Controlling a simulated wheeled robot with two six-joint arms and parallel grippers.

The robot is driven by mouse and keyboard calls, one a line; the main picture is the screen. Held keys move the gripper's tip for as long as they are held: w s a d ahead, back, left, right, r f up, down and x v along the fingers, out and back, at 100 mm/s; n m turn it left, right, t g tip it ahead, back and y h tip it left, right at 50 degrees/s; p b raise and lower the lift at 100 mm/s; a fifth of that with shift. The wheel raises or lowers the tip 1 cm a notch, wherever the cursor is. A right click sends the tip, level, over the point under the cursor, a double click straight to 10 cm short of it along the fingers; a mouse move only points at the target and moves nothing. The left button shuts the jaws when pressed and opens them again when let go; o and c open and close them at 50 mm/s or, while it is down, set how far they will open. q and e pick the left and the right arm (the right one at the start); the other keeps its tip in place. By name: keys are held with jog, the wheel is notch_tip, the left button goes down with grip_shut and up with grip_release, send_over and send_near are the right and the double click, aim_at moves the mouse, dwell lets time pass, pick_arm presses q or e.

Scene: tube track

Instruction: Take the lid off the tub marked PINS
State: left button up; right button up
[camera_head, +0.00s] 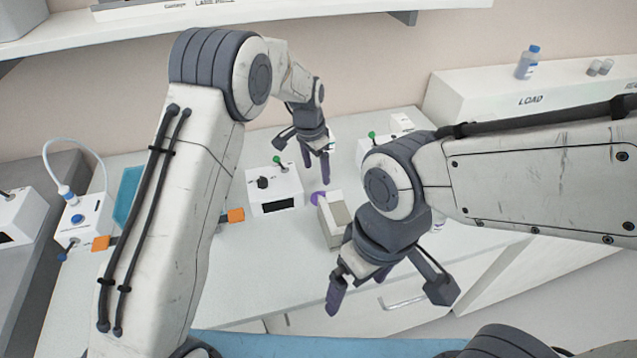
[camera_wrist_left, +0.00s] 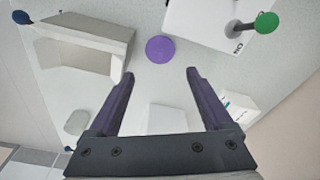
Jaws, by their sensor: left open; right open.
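No marking PINS is readable in either view, so I cannot tell which thing is the tub. A flat round purple disc (camera_head: 317,198) lies on the worktop beside an open beige box; it also shows in the left wrist view (camera_wrist_left: 160,49). A small white round thing (camera_head: 438,224) shows partly behind my right arm. My left gripper (camera_head: 315,170) is open and empty above the worktop, behind the purple disc; its fingers show apart in the left wrist view (camera_wrist_left: 159,74). My right gripper (camera_head: 358,288) is open and empty over the front of the worktop.
The beige box (camera_head: 334,222) stands right of the disc. A white device (camera_head: 273,190) with a green-knobbed lever stands left of it. A blue tray (camera_head: 127,195) lies at left. A shelf marked LOAD (camera_head: 530,100) holds a bottle (camera_head: 528,63). My arms hide much of the worktop.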

pick_arm(q)
jog(key=s+d+r+n, duration=0.1)
jog(key=s+d+r, duration=0.1)
jog(key=s+r, duration=0.45)
jog(key=s+d+r, duration=0.2)
jog(key=s+r, duration=0.2)
jog(key=s, duration=0.5)
jog(key=s+a+n, duration=0.1)
jog(key=s+a, duration=0.2)
jog(key=s, duration=0.7)
jog(key=s+a+r, duration=0.1)
jog(key=s+a, duration=0.1)
jog(key=s, duration=0.9)
jog(key=shift+s+a+n+g, duration=0.3)
jog(key=shift+a+n+g, duration=0.1)
